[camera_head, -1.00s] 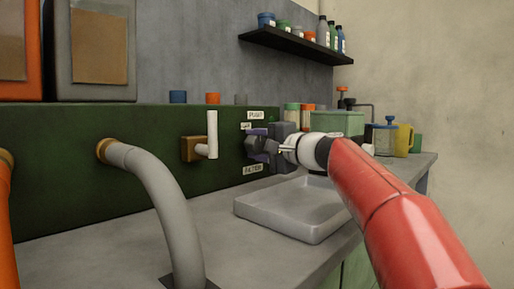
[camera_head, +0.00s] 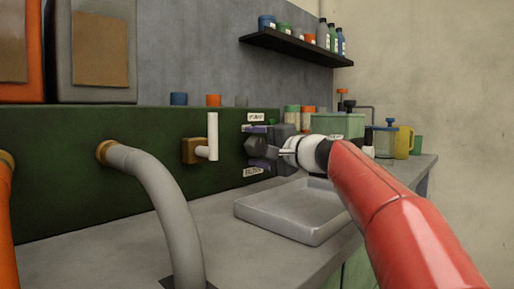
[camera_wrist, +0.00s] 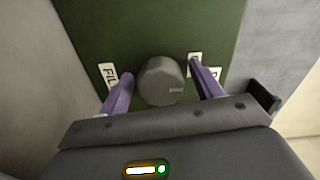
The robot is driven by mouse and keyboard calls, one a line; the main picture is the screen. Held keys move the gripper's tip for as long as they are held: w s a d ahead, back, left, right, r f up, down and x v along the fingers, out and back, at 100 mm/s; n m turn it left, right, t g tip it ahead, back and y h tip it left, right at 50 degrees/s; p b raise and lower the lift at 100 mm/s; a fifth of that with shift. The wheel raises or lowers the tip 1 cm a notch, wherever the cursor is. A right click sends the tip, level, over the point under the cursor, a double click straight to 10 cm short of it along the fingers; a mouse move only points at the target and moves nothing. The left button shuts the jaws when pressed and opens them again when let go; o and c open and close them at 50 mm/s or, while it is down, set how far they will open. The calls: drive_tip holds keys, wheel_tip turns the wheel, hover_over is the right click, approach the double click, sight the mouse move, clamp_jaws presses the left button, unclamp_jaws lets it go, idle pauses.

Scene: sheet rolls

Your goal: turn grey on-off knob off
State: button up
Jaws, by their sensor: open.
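The grey knob (camera_wrist: 161,80) is round and sits on the dark green panel (camera_wrist: 150,20), with a small pale mark on the right part of its face. In the wrist view, my gripper (camera_wrist: 161,71) is open, with one purple finger on each side of the knob. Whether the fingers touch it I cannot tell. In the head view, the knob (camera_head: 254,146) shows as a dark shape at the left of my gripper (camera_head: 266,146). A pump label (camera_head: 256,117) is above it and a filter label (camera_head: 253,172) below; a small label is partly hidden.
A white-handled lever on a brass block (camera_head: 194,150) stands left of my gripper. A grey hose (camera_head: 160,190) curves down to the counter. A metal tray (camera_head: 290,225) lies below my arm. Jars and a yellow mug (camera_head: 403,141) stand at the right; a shelf (camera_head: 290,45) is above.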

drive_tip(key=shift+d, duration=0.1)
drive_tip(key=v, duration=0.7)
drive_tip(key=shift+s+d, duration=0.25)
drive_tip(key=shift+s, duration=0.05)
drive_tip(key=shift+r, duration=0.15)
